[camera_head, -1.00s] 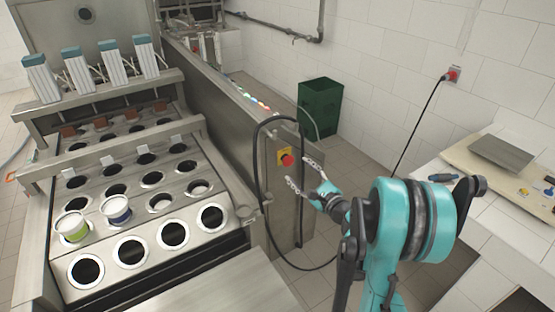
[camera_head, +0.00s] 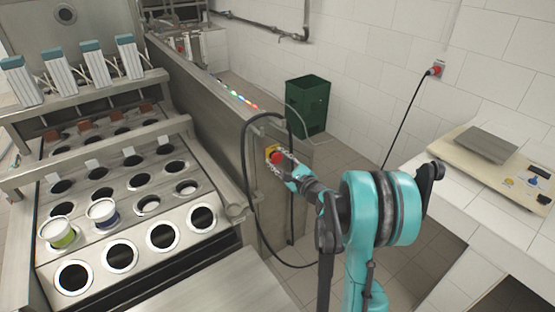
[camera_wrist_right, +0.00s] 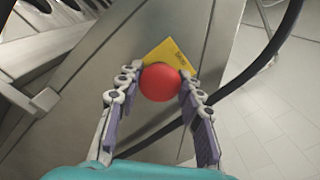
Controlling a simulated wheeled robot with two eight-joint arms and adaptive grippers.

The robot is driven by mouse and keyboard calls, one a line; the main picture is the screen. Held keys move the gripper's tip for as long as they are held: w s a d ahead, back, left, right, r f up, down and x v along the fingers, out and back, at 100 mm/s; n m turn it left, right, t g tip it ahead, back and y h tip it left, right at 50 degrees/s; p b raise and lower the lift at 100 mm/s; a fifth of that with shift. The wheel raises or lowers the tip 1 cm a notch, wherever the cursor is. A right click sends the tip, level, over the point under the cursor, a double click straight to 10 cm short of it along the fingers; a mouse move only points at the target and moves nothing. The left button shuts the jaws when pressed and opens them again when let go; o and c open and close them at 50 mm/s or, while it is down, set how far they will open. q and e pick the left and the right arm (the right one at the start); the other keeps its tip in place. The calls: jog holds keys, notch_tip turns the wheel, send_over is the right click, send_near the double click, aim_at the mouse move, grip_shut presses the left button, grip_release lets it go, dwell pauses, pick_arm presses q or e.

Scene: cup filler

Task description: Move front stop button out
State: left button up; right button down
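The front stop button (camera_head: 277,158) is a red knob on a yellow plate, on the end panel of the steel filler machine. In the right wrist view the red knob (camera_wrist_right: 160,82) sits between my right fingertips, with the yellow plate (camera_wrist_right: 168,55) behind it. My right gripper (camera_head: 279,160) reaches the panel from the lower right. Its fingertips (camera_wrist_right: 161,80) lie close against both sides of the knob and look shut on it. Whether the knob is pushed in or out cannot be told. My left gripper is not in view.
A black cable (camera_head: 246,165) loops around the button area. The filler (camera_head: 140,215) holds rows of round openings, with a green-marked cup (camera_head: 58,233) and a blue-marked cup (camera_head: 102,212). A green bin (camera_head: 308,103) stands behind; a white table (camera_head: 490,200) is on the right.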

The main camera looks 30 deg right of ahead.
jog(key=shift+s+f+b, duration=0.1)
jog(key=shift+s+b, duration=0.25)
jog(key=shift+s, duration=0.15)
jog(key=c, duration=1)
grip_release()
jog(key=shift+s, duration=0.1)
jog(key=s, duration=0.8)
jog(key=s+d, duration=0.1)
jog(key=s, duration=0.3)
